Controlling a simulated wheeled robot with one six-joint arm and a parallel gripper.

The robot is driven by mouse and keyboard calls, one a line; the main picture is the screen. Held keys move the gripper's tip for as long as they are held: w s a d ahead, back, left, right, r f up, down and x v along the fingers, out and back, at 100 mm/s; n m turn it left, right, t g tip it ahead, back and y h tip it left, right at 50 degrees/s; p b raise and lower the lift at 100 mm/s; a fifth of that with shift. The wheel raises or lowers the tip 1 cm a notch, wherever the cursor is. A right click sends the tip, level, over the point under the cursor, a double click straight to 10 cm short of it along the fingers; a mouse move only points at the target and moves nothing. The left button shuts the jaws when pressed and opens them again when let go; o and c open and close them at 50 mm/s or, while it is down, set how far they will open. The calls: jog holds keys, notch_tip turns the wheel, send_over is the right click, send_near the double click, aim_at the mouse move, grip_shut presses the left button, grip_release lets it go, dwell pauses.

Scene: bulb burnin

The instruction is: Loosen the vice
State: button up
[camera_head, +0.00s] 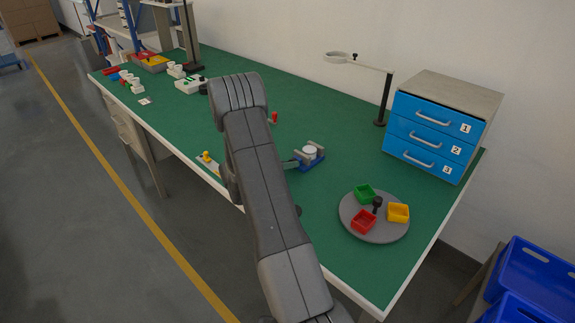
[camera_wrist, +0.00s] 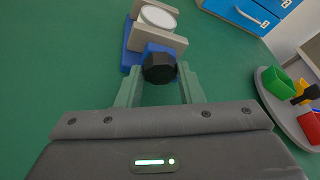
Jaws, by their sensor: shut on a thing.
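The vice (camera_head: 317,162) stands on the green bench, right of my arm in the head view. In the wrist view the vice (camera_wrist: 132,58) shows a blue body and two grey jaws. A round white-topped piece (camera_wrist: 158,17) sits between the jaws; it also shows in the head view (camera_head: 309,150). A black faceted knob (camera_wrist: 159,68) is at the vice's near end. My gripper (camera_wrist: 158,77) has its two green fingers on either side of this knob and is shut on it.
A round grey turntable (camera_head: 353,222) with green, red and yellow bins stands to the right. A blue drawer cabinet (camera_head: 422,135) and a magnifier lamp (camera_head: 382,107) stand behind. Small parts and trays lie at the far left. Bench around the vice is mostly clear.

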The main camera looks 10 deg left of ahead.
jog(key=o, duration=0.7)
jog(key=b+v, duration=0.1)
jog(key=v, duration=1.3)
jog(key=shift+d+b, duration=0.1)
jog(key=shift+b, duration=0.2)
jog(key=p+x, duration=0.1)
jog(key=x, duration=1.3)
jog(key=shift+p, duration=0.3)
